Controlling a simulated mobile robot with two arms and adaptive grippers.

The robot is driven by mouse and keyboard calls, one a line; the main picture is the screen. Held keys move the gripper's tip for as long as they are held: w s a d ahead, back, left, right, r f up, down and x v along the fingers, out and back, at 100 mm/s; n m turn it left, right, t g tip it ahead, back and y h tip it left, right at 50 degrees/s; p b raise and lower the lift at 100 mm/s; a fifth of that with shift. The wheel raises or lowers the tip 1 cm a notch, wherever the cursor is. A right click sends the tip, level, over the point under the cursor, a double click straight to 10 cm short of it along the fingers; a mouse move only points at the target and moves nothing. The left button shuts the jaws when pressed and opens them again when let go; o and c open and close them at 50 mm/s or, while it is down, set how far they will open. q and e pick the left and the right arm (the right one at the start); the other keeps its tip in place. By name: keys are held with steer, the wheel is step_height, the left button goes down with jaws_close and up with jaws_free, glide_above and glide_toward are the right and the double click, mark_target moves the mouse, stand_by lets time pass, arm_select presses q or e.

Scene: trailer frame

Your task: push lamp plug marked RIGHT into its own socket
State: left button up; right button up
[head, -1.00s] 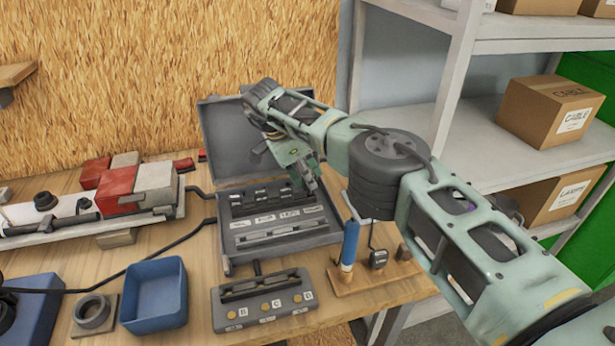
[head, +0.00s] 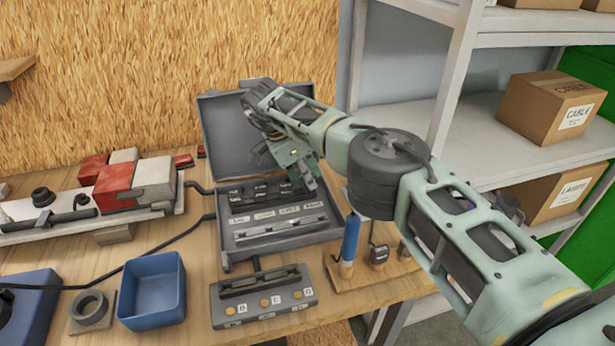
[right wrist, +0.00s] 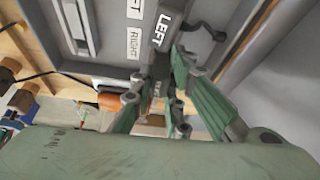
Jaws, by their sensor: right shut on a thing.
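My right gripper (head: 306,180) reaches down over the open grey case (head: 228,238), at the right end of its row of dark sockets (head: 250,192). In the right wrist view its fingers (right wrist: 160,88) are closed on a dark piece. A large tilted tag reading LEFT (right wrist: 166,30) shows just beyond the fingertips; it seems to belong to this piece, though I cannot be sure. A smaller RIGHT label (right wrist: 134,42) lies on the grey panel beside it. The fingers hide how the piece meets the socket. My left gripper is out of view.
A box with lettered buttons (head: 262,298) stands in front of the case. A blue bin (head: 152,290) is at its left. A wooden stand (head: 370,270) with a blue-handled tool (head: 350,240) is close on the right. Shelves with cartons (head: 548,112) rise beyond.

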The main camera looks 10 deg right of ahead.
steer(key=shift+f, duration=0.3)
steer(key=o, duration=0.9)
steer(key=o, duration=0.4)
steer(key=shift+r, duration=0.1)
steer(key=shift+r+p, duration=2.15)
steer(key=shift+r, duration=1.35)
